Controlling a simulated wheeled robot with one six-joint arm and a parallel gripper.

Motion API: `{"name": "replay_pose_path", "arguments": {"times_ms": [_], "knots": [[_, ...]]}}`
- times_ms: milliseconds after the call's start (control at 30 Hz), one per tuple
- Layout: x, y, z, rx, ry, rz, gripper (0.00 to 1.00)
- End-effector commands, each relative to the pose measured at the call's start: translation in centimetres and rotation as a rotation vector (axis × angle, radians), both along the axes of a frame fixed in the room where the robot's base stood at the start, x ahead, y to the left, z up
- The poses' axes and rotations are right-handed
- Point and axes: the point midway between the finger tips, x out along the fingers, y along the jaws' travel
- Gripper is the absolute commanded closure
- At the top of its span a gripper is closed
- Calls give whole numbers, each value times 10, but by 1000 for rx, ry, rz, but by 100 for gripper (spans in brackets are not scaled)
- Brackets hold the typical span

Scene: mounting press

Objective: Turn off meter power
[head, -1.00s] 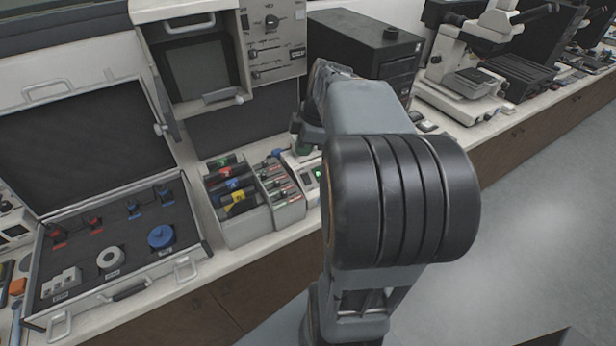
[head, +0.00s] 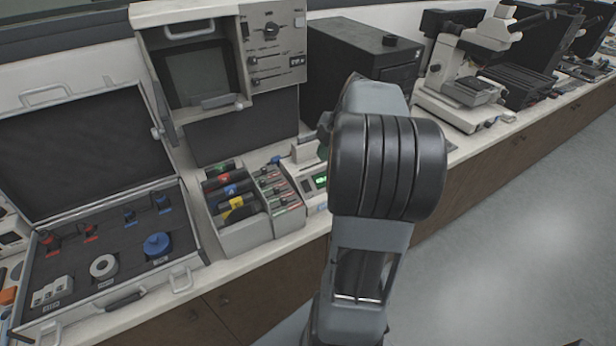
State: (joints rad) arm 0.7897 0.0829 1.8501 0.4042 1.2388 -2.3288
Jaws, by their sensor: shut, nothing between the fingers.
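A small pale meter (head: 309,187) with a lit green display (head: 320,181) sits on the bench in the head view, just left of my arm. My arm hides its right side, and I cannot make out its power switch. My arm (head: 385,170) stands in the middle of the picture and reaches over the bench. My gripper is hidden behind the arm, so its place relative to the meter cannot be told.
Left of the meter stands a grey rack (head: 245,235) with coloured items. An open case (head: 120,297) lies further left. A press-like cabinet (head: 185,25) and a black box (head: 345,60) stand behind. A microscope (head: 440,75) is at right. The floor at right is clear.

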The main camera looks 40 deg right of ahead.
Motion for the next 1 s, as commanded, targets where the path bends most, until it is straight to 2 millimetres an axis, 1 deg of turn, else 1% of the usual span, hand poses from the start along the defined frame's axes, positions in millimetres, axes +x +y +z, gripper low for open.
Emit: {"name": "replay_pose_path", "arguments": {"times_ms": [500,600,800,1000], "knots": [[23,26,-85,3,5,1,100],[33,23,-95,2,4,0,100],[43,21,-109,-1,3,-1,100],[47,21,-114,-3,1,-2,100]]}}
